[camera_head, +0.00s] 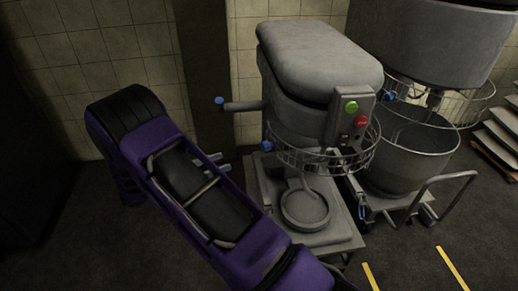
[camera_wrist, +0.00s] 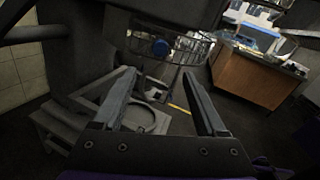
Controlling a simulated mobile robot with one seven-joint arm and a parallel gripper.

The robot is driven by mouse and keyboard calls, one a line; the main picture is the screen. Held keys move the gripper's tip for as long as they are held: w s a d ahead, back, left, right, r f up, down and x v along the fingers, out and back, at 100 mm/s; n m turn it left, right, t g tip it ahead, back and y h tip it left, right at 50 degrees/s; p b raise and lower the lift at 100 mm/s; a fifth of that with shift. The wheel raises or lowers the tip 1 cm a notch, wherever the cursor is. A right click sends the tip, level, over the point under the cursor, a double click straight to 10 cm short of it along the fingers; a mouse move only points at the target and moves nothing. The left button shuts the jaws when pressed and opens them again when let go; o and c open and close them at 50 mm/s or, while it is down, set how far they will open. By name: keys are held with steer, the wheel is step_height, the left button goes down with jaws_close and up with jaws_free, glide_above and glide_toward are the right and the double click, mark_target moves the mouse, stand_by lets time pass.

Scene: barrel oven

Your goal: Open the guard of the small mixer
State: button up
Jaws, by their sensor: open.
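The small mixer (camera_head: 315,62) is a grey machine with a rounded top, a green and a red button on its front and a side lever with a blue knob. Its wire guard (camera_head: 318,160) curves around the front below the head, with a blue handle at its left end.
A larger mixer (camera_head: 430,45) with its own wire guard and a big bowl (camera_head: 412,158) on a wheeled cart stands at right. The small mixer stands on a low grey base (camera_head: 335,232). In the wrist view, a wooden counter (camera_wrist: 255,77) stands behind. Floor is clear in front.

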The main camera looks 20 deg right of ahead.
mark_target(262, 149)
steer(key=d, duration=1.3)
steer(key=shift+w+d, duration=0.2)
steer(key=shift+w, duration=0.05)
jaws_close()
stand_by(0.7)
